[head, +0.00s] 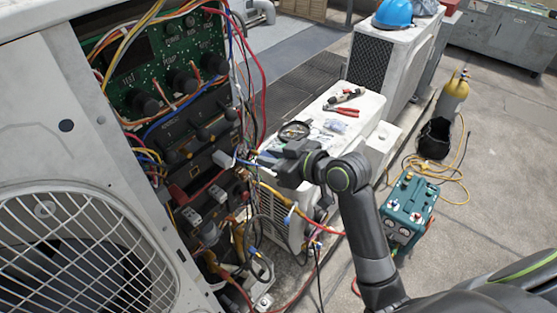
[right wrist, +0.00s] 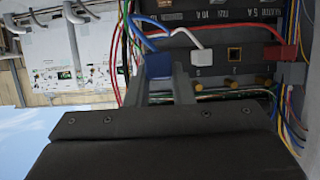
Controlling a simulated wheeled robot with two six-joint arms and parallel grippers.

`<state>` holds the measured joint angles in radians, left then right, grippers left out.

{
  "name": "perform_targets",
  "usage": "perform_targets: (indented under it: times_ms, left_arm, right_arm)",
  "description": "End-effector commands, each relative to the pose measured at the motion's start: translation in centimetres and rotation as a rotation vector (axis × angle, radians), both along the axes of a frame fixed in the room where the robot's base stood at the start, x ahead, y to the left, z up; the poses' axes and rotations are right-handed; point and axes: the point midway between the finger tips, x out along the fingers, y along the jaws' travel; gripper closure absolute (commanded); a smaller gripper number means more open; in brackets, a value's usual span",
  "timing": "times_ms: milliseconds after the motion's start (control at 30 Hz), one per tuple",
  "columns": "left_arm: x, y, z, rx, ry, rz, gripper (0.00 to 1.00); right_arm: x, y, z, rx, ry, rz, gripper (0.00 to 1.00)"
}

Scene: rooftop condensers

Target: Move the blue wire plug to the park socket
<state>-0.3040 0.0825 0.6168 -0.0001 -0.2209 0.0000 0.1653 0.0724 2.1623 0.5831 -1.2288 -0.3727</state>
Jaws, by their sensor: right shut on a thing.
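The blue wire plug (right wrist: 158,66) sits between the fingers of my right gripper (right wrist: 165,88), which is shut on it, in front of a dark socket strip (right wrist: 265,52). I cannot tell whether the plug is seated or just in front of the strip. A blue wire rises from it. In the head view my right gripper (head: 262,161) reaches in from the right to the open panel. In the wrist view an empty square socket (right wrist: 234,54) lies right of a white plug (right wrist: 202,57). I cannot tell which socket is the park socket. My left gripper is not in view.
A red plug (right wrist: 284,50) is farther right on the strip. Loose wires surround the panel, below a green circuit board (head: 170,62). A white condenser unit (head: 350,120) with tools on top stands behind my right gripper.

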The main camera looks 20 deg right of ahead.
Motion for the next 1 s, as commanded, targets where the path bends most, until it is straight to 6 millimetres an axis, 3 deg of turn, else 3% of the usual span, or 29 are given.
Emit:
perform_targets:
  times_ms: [433,1000]
  left_arm:
    - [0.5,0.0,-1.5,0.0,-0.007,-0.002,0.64]
    - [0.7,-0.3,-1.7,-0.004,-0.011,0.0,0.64]
  right_arm:
    - [3.3,2.2,-0.1,0.001,-0.001,0.0,1.0]
    - [3.8,2.5,0.0,-0.001,-0.002,-0.001,1.0]
